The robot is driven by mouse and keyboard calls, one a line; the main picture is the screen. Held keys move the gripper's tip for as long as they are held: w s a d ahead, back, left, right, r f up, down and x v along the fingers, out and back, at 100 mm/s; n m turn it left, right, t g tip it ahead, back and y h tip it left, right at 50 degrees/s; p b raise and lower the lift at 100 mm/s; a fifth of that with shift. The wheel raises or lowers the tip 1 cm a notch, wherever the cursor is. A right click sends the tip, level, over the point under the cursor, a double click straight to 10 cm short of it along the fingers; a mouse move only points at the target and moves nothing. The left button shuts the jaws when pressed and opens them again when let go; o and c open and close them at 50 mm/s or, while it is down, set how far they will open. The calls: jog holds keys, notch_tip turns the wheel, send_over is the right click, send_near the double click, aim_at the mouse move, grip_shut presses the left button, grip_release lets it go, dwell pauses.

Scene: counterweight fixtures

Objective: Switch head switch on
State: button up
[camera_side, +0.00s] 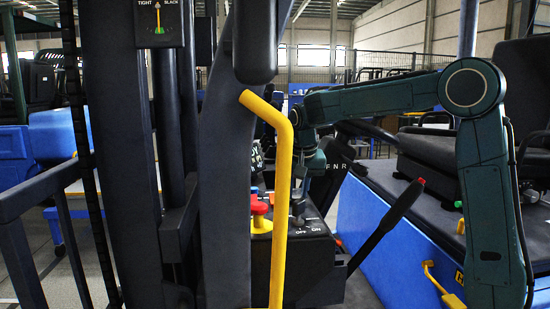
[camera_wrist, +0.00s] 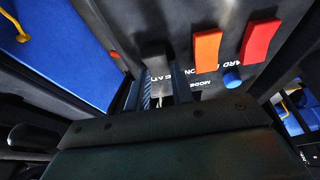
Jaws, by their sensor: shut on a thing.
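The control panel (camera_side: 317,228) in the side view is a dark box with white OFF and ON marks. My gripper (camera_side: 298,212) reaches down to it just right of the yellow rail, small and dark there. In the wrist view, my gripper (camera_wrist: 161,97) has its fingers close together at the panel, around a dark grey switch (camera_wrist: 156,52), which I take for the head switch. Its label is mostly hidden by the fingers. Whether it stands at OFF or ON I cannot tell.
An orange switch (camera_wrist: 207,50), a red switch (camera_wrist: 260,40) and a blue button (camera_wrist: 232,79) sit beside the fingers. A yellow rail (camera_side: 281,190) stands in front of the panel. A red-tipped lever (camera_side: 390,220) leans at its right. A dark mast (camera_side: 225,190) stands left.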

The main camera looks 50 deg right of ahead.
jog(key=shift+w+d+g+y, duration=0.1)
jog(key=shift+d+g+y, duration=0.05)
jog(key=shift+g+y, duration=0.45)
jog(key=o, duration=1)
jog(key=shift+r, duration=0.1)
jog(key=shift+s+a+r, duration=0.15)
jog(key=shift+a+r, duration=0.05)
jog(key=shift+r, duration=0.95)
jog(key=shift+s+a+r, duration=0.15)
jog(key=shift+s+r, duration=0.05)
jog(key=shift+r, duration=0.95)
jog(key=shift+s+a+r, duration=0.15)
jog(key=shift+a+r, duration=0.05)
jog(key=shift+r, duration=0.95)
jog(key=shift+s+r, duration=0.1)
